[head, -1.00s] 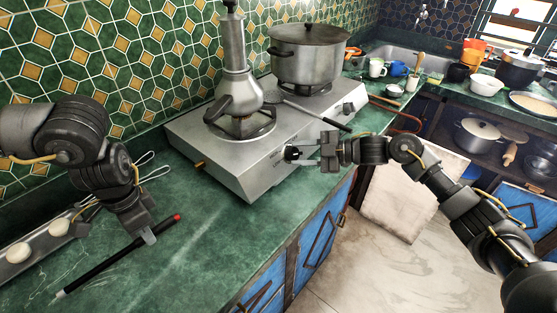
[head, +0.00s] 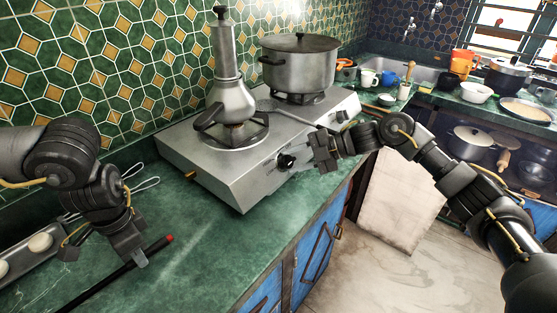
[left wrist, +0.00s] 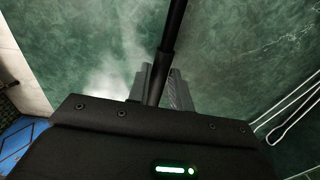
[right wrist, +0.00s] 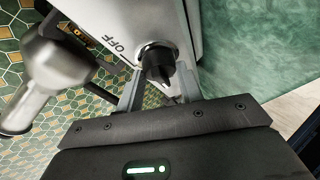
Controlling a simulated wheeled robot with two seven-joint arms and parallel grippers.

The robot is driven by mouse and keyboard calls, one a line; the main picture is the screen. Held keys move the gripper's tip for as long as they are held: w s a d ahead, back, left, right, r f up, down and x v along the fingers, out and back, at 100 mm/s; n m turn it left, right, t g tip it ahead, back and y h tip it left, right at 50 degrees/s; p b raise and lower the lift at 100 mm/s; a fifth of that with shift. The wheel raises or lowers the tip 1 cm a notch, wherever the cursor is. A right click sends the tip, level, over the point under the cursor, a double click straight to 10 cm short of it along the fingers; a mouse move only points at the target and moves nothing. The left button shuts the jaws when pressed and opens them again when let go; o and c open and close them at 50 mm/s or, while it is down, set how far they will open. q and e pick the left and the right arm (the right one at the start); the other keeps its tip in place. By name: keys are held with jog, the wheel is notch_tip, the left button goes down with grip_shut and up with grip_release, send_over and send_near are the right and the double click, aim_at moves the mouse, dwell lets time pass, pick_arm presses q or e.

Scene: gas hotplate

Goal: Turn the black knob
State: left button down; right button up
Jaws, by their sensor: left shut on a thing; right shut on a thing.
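The black knob (head: 286,161) is on the front panel of the silver gas hotplate (head: 228,185). In the right wrist view the knob (right wrist: 157,62) lies between my fingers, with the word OFF beside it. My right gripper (head: 303,161) is at the front of the hotplate, its fingers on either side of the knob and shut on it. My left gripper (head: 141,259) is low over the counter at the left, shut on a black rod (head: 108,280) with a red tip. The rod (left wrist: 171,38) also runs between the fingers in the left wrist view.
A second knob (head: 342,115) is further right. A metal tray (head: 32,262) lies at the left. The green counter (head: 215,245) before the hotplate is clear.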

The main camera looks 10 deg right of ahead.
jog(key=o, duration=1)
pick_arm(q)
jog(key=shift+f+b, duration=0.8)
jog(key=shift+b, duration=0.05)
pick_arm(e)
jog(key=v, duration=1.2)
